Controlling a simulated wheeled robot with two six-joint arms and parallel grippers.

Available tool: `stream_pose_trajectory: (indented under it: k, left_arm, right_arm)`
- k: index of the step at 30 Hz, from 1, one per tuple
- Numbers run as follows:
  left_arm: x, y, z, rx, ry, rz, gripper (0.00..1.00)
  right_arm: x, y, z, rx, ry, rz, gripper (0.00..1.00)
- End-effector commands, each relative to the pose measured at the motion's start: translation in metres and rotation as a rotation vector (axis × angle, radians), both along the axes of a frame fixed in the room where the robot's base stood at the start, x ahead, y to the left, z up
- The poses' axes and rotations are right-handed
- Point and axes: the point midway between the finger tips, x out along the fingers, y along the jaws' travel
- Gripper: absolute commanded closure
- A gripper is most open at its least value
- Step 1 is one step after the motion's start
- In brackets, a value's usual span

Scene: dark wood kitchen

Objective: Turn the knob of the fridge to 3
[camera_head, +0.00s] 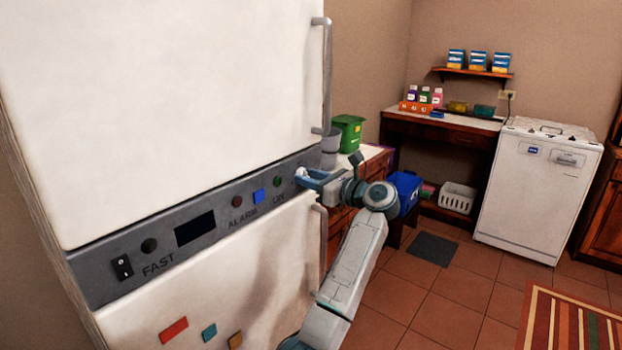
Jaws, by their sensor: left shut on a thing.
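The fridge (160,110) is white and fills the left half of the head view. A grey control panel (215,222) runs across it between the upper and lower doors. The knob (301,171) is small and whitish, at the right end of this panel. My left gripper (308,178) has blue fingers and is shut on the knob. The fingers and wrist hide much of the knob, and I cannot read its number or setting. My right gripper is not in view.
Door handles (327,75) stick out near the gripper. A counter with a green bin (348,133) is behind my wrist.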

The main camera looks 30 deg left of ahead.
Motion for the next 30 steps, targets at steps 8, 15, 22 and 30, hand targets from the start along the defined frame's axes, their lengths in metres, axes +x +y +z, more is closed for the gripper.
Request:
stream_pose_trajectory:
  k: [8, 15, 22, 30]
  left_arm:
    - [0.000, 0.000, 0.000, 0.005, 0.066, 0.000, 0.88]
    - [0.000, 0.000, 0.001, 0.018, 0.232, 0.000, 0.88]
    - [0.001, 0.000, 0.001, 0.035, 0.449, 0.000, 0.88]
    - [0.001, 0.000, 0.002, 0.055, 0.706, 0.000, 0.88]
  right_arm:
    - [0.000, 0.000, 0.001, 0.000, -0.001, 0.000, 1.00]
    - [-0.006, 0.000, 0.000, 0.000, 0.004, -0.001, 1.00]
    - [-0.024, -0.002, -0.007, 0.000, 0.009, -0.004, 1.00]
    - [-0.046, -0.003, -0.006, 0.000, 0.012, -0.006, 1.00]
